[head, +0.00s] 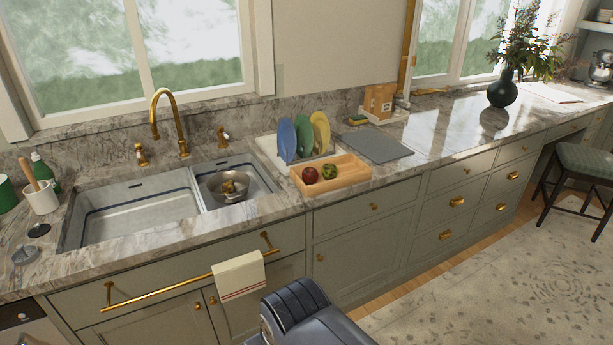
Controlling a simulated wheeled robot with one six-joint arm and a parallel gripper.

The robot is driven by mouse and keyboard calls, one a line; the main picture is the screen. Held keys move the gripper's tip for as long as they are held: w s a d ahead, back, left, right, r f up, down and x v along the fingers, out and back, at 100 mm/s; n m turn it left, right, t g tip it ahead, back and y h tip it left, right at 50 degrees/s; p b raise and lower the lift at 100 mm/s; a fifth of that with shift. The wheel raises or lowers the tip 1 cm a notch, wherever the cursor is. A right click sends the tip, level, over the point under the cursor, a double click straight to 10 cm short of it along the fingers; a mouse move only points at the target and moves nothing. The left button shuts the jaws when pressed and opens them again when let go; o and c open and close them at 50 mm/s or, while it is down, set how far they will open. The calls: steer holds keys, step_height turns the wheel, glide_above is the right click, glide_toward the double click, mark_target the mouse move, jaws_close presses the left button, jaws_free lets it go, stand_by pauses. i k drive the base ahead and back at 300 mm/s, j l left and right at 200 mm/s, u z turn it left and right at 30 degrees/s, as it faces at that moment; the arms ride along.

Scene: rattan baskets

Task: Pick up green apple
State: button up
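A green apple (329,171) sits in a light wooden tray (350,183) on the marble counter, right of the sink. A red apple (310,175) is beside it on the left in the same tray. A dark, ribbed part of my own arm shows at the bottom edge, in front of the cabinets and well short of the tray. My gripper's fingers cannot be seen.
Blue, green and yellow plates stand in a rack (268,148) behind the tray. A grey mat (374,146) lies to the right. The double sink (140,213) holds a metal pan (228,186). A towel (239,276) hangs on the brass rail below.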

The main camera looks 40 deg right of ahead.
mark_target(329, 171)
steer(key=i+l, duration=0.2)
steer(key=l, duration=0.2)
steer(key=i+l+u, duration=0.1)
steer(key=l, duration=0.25)
steer(key=i+l, duration=0.25)
steer(key=l, duration=0.15)
steer(key=i+l, duration=0.15)
steer(key=l, duration=0.25)
steer(key=i+l+u, duration=0.1)
steer(key=l, duration=0.3)
steer(key=i+l, duration=0.2)
steer(key=l, duration=0.2)
steer(key=i+l, duration=0.15)
steer(key=l, duration=0.25)
steer(key=i+u, duration=0.05)
